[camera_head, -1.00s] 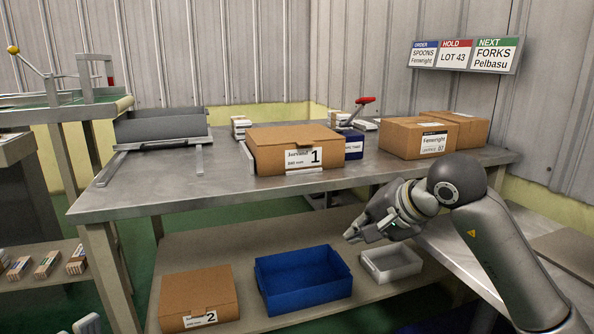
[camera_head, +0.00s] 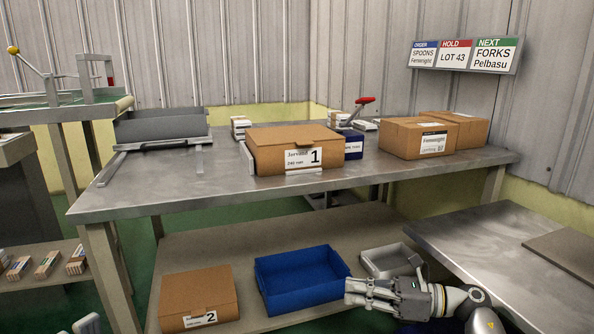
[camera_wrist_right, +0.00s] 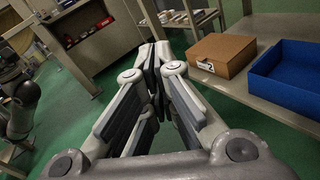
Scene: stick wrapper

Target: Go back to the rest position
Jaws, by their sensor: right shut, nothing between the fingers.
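My right gripper (camera_head: 350,292) is low at the lower right of the head view, in front of the lower shelf near the blue bin. In the right wrist view its fingers (camera_wrist_right: 154,48) meet at the tips, with nothing between them. My left gripper is not clearly in view; only a small pale piece shows at the bottom left edge of the head view.
A steel table (camera_head: 240,195) holds box 1 (camera_head: 290,148) and two cartons (camera_head: 415,138). On its lower shelf are box 2 (camera_head: 195,295), a blue bin (camera_head: 300,278) and a grey tray (camera_head: 390,260). A side table (camera_head: 480,235) stands at right. Green floor is open in the wrist view.

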